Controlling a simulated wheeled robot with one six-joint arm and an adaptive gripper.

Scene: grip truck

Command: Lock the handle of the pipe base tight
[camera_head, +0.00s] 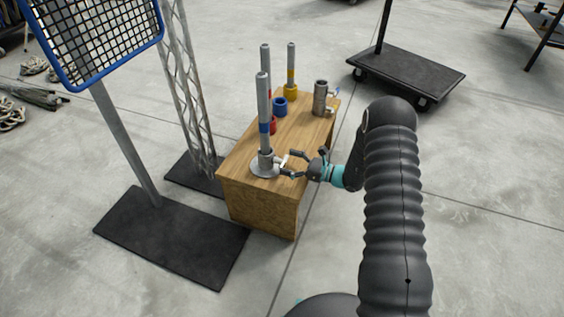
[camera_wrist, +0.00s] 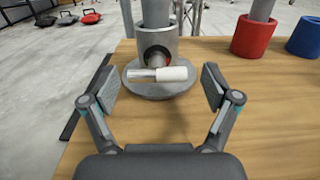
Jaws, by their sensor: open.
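The pipe base (camera_head: 263,168) is a grey round flange with a collar, standing at the near end of the wooden table. A grey pipe with a blue band (camera_head: 264,105) stands upright in it. In the wrist view the base (camera_wrist: 160,88) is straight ahead, and its handle (camera_wrist: 165,73) lies level across the collar's front, with a pale grip pointing right. My gripper (camera_head: 291,163) is open at the right of the base. In the wrist view its two fingers (camera_wrist: 160,88) stand apart on either side of the handle, touching nothing that I can see.
On the table (camera_head: 306,135) stand a red base (camera_wrist: 254,36), a blue base (camera_head: 280,106), a yellow base (camera_head: 290,91) and a grey metal cylinder (camera_head: 320,99) with side handles. A blue-framed mesh panel (camera_head: 98,35) and a lattice post (camera_head: 190,90) stand at the left.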

